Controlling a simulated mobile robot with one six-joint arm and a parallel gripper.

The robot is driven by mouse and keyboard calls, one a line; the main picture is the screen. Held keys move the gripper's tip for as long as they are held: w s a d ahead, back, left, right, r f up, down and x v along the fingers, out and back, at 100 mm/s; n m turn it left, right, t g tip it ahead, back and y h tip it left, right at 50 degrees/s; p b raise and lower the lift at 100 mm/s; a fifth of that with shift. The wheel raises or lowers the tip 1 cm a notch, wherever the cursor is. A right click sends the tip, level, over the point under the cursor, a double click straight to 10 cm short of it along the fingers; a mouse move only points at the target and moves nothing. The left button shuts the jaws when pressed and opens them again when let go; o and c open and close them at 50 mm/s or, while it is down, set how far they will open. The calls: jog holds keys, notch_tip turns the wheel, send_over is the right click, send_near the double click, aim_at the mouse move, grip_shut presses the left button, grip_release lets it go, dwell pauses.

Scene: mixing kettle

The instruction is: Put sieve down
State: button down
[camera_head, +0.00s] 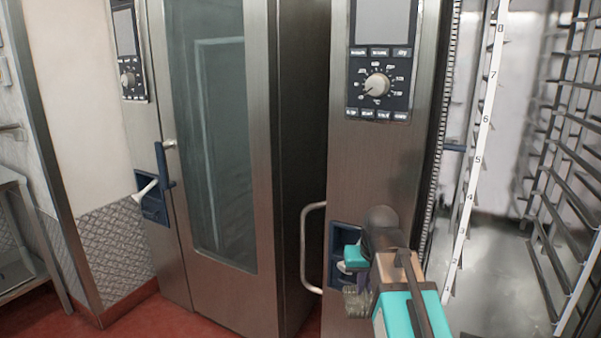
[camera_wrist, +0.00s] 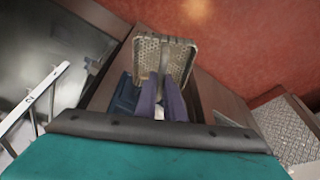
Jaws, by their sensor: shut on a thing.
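The sieve (camera_wrist: 150,62) is a perforated metal basket with a handle, seen at the top centre of the wrist view. My gripper (camera_wrist: 162,98) is shut on its handle, with one dark finger on each side. The sieve is held in the air over the red floor. In the head view a small part of the sieve (camera_head: 355,301) shows at the lower right, beside my teal arm, which hides my fingertips there.
A tall steel oven with a closed glass door (camera_head: 215,140) stands at left. A second oven at right has a control panel (camera_head: 378,85) and an open chamber with racks (camera_head: 575,150). A metal table (camera_head: 20,240) is at far left. Red floor (camera_head: 140,318) is clear in front.

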aim_at(365, 290)
jog(key=shift+w+p+v, duration=0.15)
jog(key=shift+p+v, duration=1.5)
jog(key=shift+p, duration=0.85)
jog(key=shift+w+p+v, duration=0.2)
jog(key=shift+p+v, duration=1.5)
jog(key=shift+p, duration=0.75)
